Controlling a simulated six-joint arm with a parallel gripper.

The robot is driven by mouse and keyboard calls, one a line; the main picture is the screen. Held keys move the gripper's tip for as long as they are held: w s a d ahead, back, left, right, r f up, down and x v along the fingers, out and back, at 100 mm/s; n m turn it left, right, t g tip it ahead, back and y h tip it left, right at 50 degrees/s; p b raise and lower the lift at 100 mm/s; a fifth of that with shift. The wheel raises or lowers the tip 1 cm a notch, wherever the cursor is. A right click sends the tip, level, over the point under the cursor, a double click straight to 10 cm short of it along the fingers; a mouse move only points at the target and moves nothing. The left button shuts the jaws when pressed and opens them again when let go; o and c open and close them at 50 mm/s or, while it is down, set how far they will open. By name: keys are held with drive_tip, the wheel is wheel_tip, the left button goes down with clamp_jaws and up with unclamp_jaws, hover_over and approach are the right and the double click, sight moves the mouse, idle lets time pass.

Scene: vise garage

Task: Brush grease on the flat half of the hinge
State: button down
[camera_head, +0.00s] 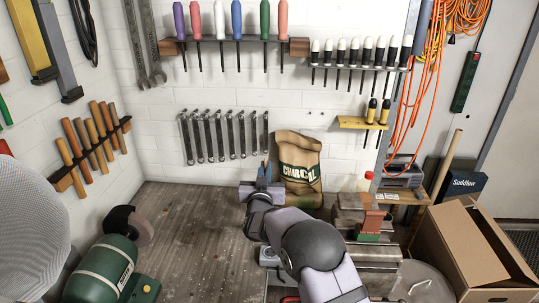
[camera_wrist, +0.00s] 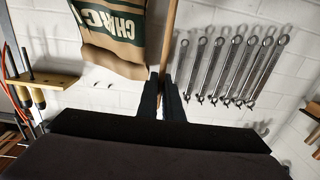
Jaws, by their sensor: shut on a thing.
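My gripper (camera_head: 263,178) is raised in front of the back wall, just left of the charcoal bag in the head view. In the wrist view its two dark fingers (camera_wrist: 161,92) are shut on a thin tan wooden handle (camera_wrist: 169,38), which runs up out of the picture. I cannot see a brush head or bristles. I cannot make out the hinge or any grease in either view. My arm covers part of the bench's right side.
A charcoal bag (camera_head: 298,165) leans on the wall. A stack of reddish and green blocks (camera_head: 372,222) stands at the right beside my arm. A green bench grinder (camera_head: 103,268) stands at the left. An open cardboard box (camera_head: 462,255) is far right. The bench's middle (camera_head: 190,225) is clear.

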drive_tip(key=d+r+m+h, duration=0.1)
drive_tip(key=d+r+h, duration=0.1)
drive_tip(key=d+r, duration=0.1)
drive_tip(key=shift+d, duration=0.2)
drive_tip(key=shift+f, duration=0.15)
drive_tip(key=shift+f+b, duration=2.1)
drive_tip(key=shift+f, duration=0.8)
drive_tip(key=shift+f+b, duration=0.45)
drive_tip(key=shift+f, duration=0.15)
drive_tip(key=shift+r, duration=0.15)
wheel_tip(320, 180, up, 7)
drive_tip(key=p, duration=0.4)
drive_tip(key=shift+p, duration=0.35)
idle(0.4)
